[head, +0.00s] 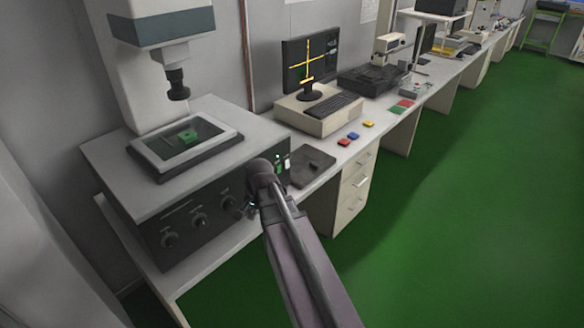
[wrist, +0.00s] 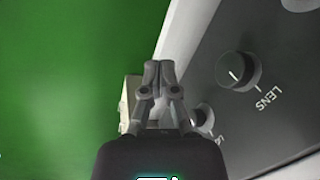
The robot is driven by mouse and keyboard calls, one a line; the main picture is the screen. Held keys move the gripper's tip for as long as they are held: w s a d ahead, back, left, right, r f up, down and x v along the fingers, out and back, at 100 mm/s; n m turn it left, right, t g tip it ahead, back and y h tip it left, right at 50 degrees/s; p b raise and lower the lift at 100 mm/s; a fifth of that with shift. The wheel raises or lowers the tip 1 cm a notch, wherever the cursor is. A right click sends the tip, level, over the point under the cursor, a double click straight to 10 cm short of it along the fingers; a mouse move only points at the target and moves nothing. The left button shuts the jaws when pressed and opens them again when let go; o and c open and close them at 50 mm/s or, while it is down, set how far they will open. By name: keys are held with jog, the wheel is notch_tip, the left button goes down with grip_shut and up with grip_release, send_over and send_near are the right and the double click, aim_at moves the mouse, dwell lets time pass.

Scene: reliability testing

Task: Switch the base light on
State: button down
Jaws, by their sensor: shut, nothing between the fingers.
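The measuring machine's dark front panel (head: 185,228) carries a row of knobs, with a third knob (head: 228,204) closest to my gripper (head: 249,208). A small green switch (head: 278,160) and a white switch (head: 288,163) sit at the panel's right end, just beyond my arm. In the wrist view, my gripper (wrist: 158,72) is shut and empty, over the green floor and the pale bench edge. A knob marked LENS (wrist: 238,71) is to its right. Another knob (wrist: 203,117) is partly hidden by the gripper, its label unreadable. I cannot tell which control is the base light.
The machine's glass stage (head: 185,143) holds a green part (head: 188,136) under the lens column (head: 176,82). A dark pad (head: 311,165) lies on the bench right of the machine. The green floor (head: 470,200) to the right is clear.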

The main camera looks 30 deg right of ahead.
aim_at(287, 164)
jog(key=w+d+r+m+t, duration=0.1)
jog(key=w+d+m, duration=0.1)
jog(key=d+m, duration=0.5)
jog(key=w+d+r+m+t, duration=0.2)
jog(key=d+m, duration=0.5)
jog(key=d, duration=0.5)
jog(key=w+d+r+m+t, duration=0.1)
jog(key=w+d+m, duration=0.3)
jog(key=d+m, duration=0.4)
jog(key=shift+w+d+r+t+p, duration=0.2)
jog(key=shift+d+t+p, duration=0.25)
jog(key=shift+d+t, duration=0.35)
jog(key=shift+w+d+f, duration=0.1)
jog(key=shift+w+a+r+b+x, duration=0.15)
jog(key=shift+w+r+b+x, duration=0.15)
jog(key=shift+b+x, duration=1.45)
jog(key=shift+w+a+r+b+x, duration=0.25)
jog(key=shift+b+x, duration=0.8)
jog(key=shift+x, duration=1.4)
jog(key=shift+w+a+r+b+x, duration=0.1)
jog(key=shift+w+r+b+x, duration=0.25)
jog(key=shift+b+x, duration=1.4)
jog(key=shift+w+f+p, duration=0.25)
jog(key=shift+f+p, duration=0.1)
